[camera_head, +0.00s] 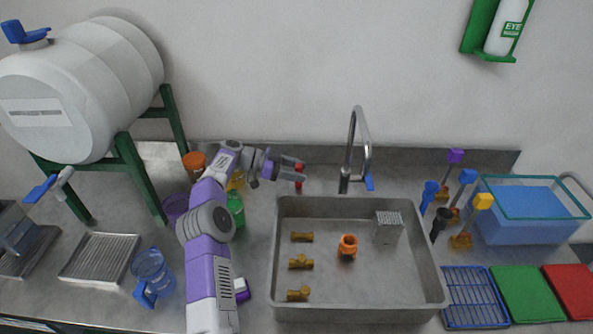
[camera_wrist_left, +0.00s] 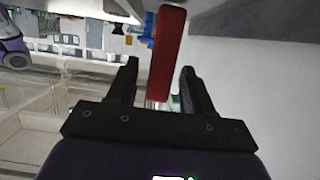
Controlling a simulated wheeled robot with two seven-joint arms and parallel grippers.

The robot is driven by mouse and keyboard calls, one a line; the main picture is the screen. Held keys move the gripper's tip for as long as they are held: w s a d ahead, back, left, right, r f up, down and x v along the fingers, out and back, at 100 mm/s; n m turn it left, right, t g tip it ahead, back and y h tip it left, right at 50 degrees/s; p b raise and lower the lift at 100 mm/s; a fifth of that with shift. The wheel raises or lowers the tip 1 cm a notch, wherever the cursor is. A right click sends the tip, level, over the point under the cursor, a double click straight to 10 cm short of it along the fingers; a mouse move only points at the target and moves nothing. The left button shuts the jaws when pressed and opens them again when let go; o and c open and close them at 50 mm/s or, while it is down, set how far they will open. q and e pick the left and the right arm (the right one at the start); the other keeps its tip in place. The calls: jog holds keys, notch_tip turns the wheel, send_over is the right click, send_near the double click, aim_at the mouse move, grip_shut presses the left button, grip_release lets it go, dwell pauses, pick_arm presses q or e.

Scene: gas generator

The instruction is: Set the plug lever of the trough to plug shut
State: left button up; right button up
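The trough (camera_head: 360,313) is a grey metal sink basin right of centre in the head view. The red plug lever (camera_head: 299,182) stands at its back left corner. My left gripper (camera_head: 299,168) is at this lever, over the back edge of the trough. In the left wrist view the red lever (camera_wrist_left: 167,55) stands upright between the two dark fingertips (camera_wrist_left: 160,75). The fingers are apart, with space visible beside the lever, so the gripper looks open around it. Whether a finger touches it I cannot tell. My right gripper is in neither view.
A tap (camera_head: 355,150) with a blue handle rises right of the lever. Several brass fittings, an orange part (camera_head: 347,246) and a metal block (camera_head: 388,228) lie in the trough. Coloured jars stand behind my left arm. A blue-handled jug (camera_head: 152,277) is at the left.

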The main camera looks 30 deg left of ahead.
pick_arm(q)
jog(key=p+v, duration=0.2)
jog(key=v, duration=0.5)
jog(key=shift+a, duration=0.25)
jog(key=shift+s+r, duration=0.1)
dwell(0.4)
